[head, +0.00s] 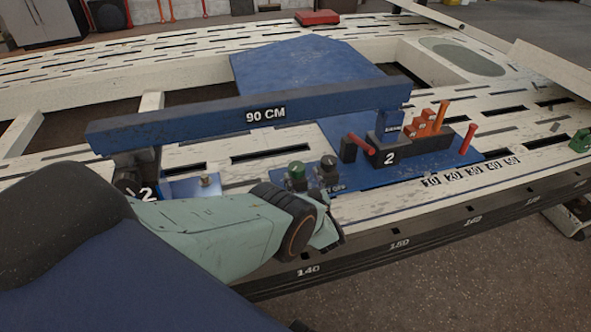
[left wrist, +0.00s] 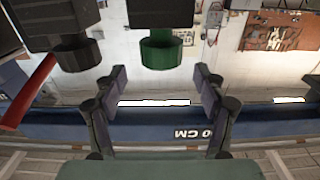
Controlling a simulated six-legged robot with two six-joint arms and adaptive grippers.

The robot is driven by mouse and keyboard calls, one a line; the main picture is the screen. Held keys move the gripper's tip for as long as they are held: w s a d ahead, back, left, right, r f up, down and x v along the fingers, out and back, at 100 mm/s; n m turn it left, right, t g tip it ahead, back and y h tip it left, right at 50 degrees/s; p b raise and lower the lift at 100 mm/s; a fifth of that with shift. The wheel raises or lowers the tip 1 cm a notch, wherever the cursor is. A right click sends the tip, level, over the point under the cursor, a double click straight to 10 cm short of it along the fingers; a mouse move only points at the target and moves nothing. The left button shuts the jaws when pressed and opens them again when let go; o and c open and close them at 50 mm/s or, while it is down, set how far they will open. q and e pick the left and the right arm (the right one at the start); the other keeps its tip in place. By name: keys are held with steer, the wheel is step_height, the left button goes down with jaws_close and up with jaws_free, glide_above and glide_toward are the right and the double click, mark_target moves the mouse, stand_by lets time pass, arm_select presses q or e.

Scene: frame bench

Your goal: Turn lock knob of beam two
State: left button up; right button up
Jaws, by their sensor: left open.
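The blue beam marked 90 CM (head: 265,114) spans the frame bench, and part of it also shows, with inverted lettering, in the left wrist view (left wrist: 165,124). A green knob (head: 296,172) and a black knob (head: 329,165) stand side by side near an OFF label. The left wrist view shows the green knob (left wrist: 160,52) just beyond and between my fingertips, with the black knob (left wrist: 76,52) left of it. I cannot tell which is the lock knob. My left gripper (left wrist: 159,76) is open and empty; in the head view it (head: 328,222) is partly hidden. My right gripper is not in view.
A block marked 2 (head: 390,158) with a red lever (head: 361,144) stands right of the knobs. The bench's dark front edge (head: 400,245) carries a number scale.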

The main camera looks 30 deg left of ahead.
mark_target(299, 172)
arm_select(q)
steer(key=b+x, duration=0.1)
steer(key=x, duration=0.3)
steer(key=shift+f+b, duration=0.2)
steer(key=shift+b, duration=0.15)
steer(key=shift+w+a+r, duration=0.1)
steer(key=shift+w+a, duration=0.2)
steer(key=shift+a, duration=0.2)
steer(key=shift+r, duration=0.1)
steer(key=shift+c, duration=0.2)
steer(key=c, duration=1.1)
